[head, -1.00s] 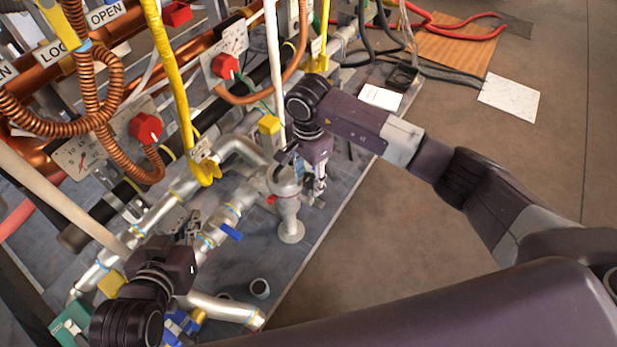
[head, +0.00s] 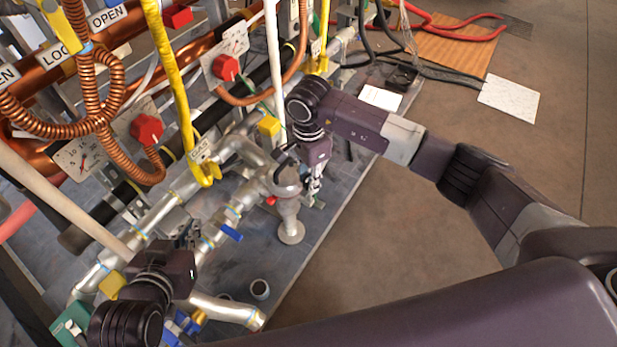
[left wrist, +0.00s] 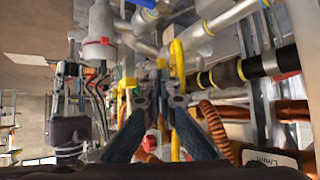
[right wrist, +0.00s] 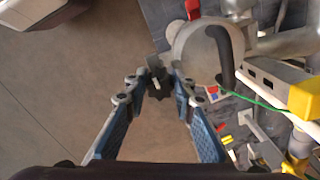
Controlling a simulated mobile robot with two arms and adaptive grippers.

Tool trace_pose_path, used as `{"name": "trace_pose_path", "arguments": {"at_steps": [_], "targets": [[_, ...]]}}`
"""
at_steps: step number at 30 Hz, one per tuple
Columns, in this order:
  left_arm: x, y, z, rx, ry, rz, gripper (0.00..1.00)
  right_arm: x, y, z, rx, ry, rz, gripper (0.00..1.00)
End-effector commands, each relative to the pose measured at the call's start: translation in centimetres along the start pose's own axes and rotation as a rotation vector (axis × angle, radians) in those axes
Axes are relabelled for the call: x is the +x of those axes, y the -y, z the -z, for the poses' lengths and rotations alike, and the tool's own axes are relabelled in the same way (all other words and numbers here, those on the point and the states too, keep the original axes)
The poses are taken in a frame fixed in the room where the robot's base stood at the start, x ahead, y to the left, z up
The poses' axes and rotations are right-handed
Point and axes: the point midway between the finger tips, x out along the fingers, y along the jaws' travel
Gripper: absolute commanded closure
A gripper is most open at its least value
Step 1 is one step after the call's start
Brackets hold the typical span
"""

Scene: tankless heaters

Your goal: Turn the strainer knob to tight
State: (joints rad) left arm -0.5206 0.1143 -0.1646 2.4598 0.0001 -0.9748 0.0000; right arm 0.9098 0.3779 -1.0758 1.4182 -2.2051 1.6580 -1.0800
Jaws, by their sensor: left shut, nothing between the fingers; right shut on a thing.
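The strainer is a silver rounded body (head: 285,180) on a short upright pipe in the middle of the head view. Its grey casing (right wrist: 205,50) fills the top middle of the right wrist view. The strainer knob is a small dark lobed knob (right wrist: 157,88) beside the casing. My right gripper (right wrist: 160,82) is shut on this knob, with one fingertip at each side. In the head view my right gripper (head: 315,187) is at the strainer's right side, and the knob is hard to make out. My left gripper (head: 188,236) is shut and empty above the silver pipes.
A blue valve handle (head: 231,232) and a yellow block (head: 269,125) are near the strainer. Red knobs (head: 146,129) and copper hoses stand at the left. Open floor (head: 400,240) lies to the right of the platform.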

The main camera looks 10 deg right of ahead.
Motion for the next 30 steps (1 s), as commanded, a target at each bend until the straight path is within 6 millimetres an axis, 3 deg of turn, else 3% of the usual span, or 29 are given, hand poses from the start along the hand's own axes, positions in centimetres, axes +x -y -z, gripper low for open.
{"name": "trace_pose_path", "arguments": {"at_steps": [17, 30], "targets": [[-2.7, 0.9, -7.4, -0.005, 0.317, 0.018, 1.00, -0.2, 0.1, 0.1, 0.527, -0.001, 0.001, 1.00], [-8.0, 1.6, -14.2, -0.017, 0.651, 0.035, 1.00, -0.2, 0.2, 0.2, 0.946, -0.002, 0.001, 1.00]]}}
